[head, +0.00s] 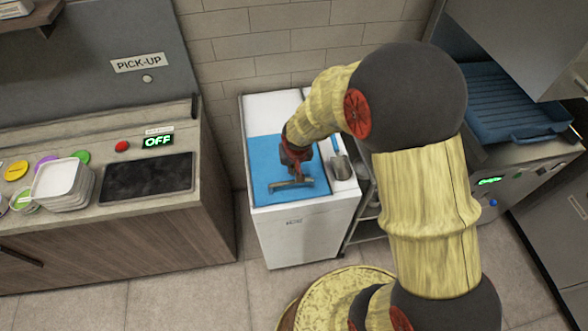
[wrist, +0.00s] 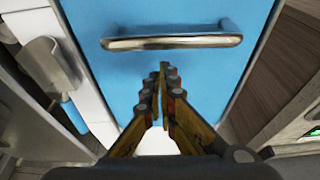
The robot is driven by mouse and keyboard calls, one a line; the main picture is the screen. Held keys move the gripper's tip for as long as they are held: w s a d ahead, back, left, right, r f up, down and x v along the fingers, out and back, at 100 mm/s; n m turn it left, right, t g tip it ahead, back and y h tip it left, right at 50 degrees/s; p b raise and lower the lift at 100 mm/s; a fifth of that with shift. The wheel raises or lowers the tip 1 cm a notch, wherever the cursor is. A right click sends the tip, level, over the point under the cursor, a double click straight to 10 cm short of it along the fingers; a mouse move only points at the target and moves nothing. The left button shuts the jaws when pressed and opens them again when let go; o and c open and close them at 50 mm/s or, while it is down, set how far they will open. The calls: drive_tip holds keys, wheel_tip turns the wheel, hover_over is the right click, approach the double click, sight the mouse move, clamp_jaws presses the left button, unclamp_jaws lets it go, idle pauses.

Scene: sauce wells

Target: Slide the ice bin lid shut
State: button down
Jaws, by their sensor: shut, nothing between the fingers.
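The ice bin is a white box (head: 300,240) in the middle of the head view. Its blue lid (head: 270,160) lies flat on top and fills much of the wrist view (wrist: 190,75). A metal bar handle (head: 290,184) crosses the lid near the front edge, and it also shows in the wrist view (wrist: 172,42). My gripper (wrist: 163,70) is shut and empty, its fingertips over the lid beside the handle. I cannot tell whether they touch the lid.
A metal scoop (head: 341,166) sits in a holder on the bin's right side. A wooden counter (head: 100,240) with stacked white containers (head: 63,185) stands to the left. A blue ribbed tray (head: 510,105) is at the right. A brick wall stands behind the bin.

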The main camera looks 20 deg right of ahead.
drive_tip(key=shift+w+r+p, duration=0.2)
drive_tip(key=shift+w+r, duration=0.1)
drive_tip(key=shift+r, duration=0.3)
drive_tip(key=shift+w+r+p, duration=0.2)
drive_tip(key=shift+w+r, duration=0.1)
drive_tip(key=shift+r, duration=0.25)
drive_tip(key=p+v, duration=0.1)
drive_tip(key=v, duration=0.6)
drive_tip(key=shift+s+r+p, duration=0.3)
drive_tip(key=shift+r, duration=0.05)
drive_tip(key=shift+n+g, duration=0.4)
drive_tip(key=shift+g, duration=0.2)
drive_tip(key=s, duration=0.2)
drive_tip(key=s+f, duration=0.1)
drive_tip(key=shift+s+d+f, duration=0.1)
drive_tip(key=shift+s+d, duration=0.1)
drive_tip(key=shift+s, duration=0.2)
drive_tip(key=s+r+t, duration=0.1)
drive_tip(key=s+r, duration=0.8)
drive_tip(key=r, duration=0.2)
drive_tip(key=s+r+t, duration=0.2)
drive_tip(key=s+r, duration=0.7)
drive_tip(key=r, duration=0.3)
drive_tip(key=shift+d+n+y, duration=0.3)
drive_tip(key=shift+d+n, duration=0.05)
drive_tip(key=shift+n, duration=0.05)
